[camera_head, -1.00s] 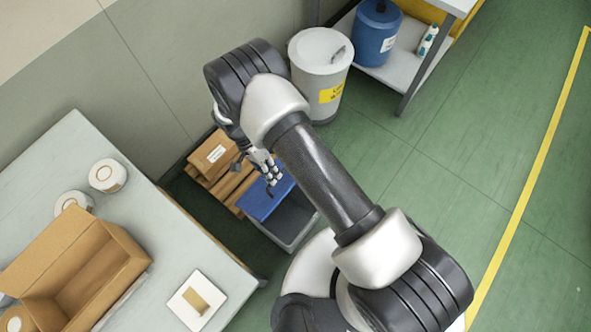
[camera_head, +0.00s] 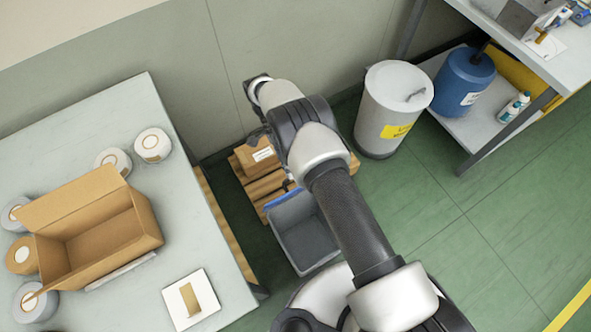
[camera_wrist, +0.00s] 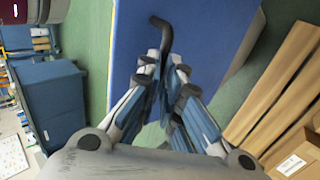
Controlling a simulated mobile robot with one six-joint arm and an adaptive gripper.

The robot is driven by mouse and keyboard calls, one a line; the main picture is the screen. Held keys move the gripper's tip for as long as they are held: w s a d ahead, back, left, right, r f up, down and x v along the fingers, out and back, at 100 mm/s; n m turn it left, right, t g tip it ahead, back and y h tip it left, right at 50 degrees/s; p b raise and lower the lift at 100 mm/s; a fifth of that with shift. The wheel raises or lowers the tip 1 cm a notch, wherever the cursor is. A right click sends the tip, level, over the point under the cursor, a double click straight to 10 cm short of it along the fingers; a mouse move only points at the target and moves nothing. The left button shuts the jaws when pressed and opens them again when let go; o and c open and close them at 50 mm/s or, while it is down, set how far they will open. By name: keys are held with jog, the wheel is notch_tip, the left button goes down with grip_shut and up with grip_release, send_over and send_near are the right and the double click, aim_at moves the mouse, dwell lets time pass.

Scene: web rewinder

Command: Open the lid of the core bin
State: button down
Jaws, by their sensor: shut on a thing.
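The core bin (camera_head: 306,240) is a grey open-topped box on the floor beside the workbench, with much of its inside showing. Its blue lid (camera_head: 283,198) is raised and shows as a thin, nearly edge-on strip at the bin's far side. In the wrist view the blue lid (camera_wrist: 205,35) fills the upper middle, with a black hooked handle (camera_wrist: 160,24) on it. My gripper (camera_wrist: 168,62) is shut on the lid's handle. In the head view my arm covers most of the gripper and part of the lid.
A workbench (camera_head: 150,222) with an open carton and rolls is at the left. A grey lidded waste bin (camera_head: 385,115) and a shelf table stand at the right. Green floor is clear at the lower right.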

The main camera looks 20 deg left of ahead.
jog(key=shift+s+a+f, duration=0.1)
jog(key=shift+s+f, duration=0.05)
jog(key=shift+f, duration=1.05)
jog(key=c, duration=1.7)
grip_release()
jog(key=shift+a+f, duration=0.1)
jog(key=r, duration=1)
jog(key=shift+w+r, duration=0.2)
jog(key=shift+r, duration=0.2)
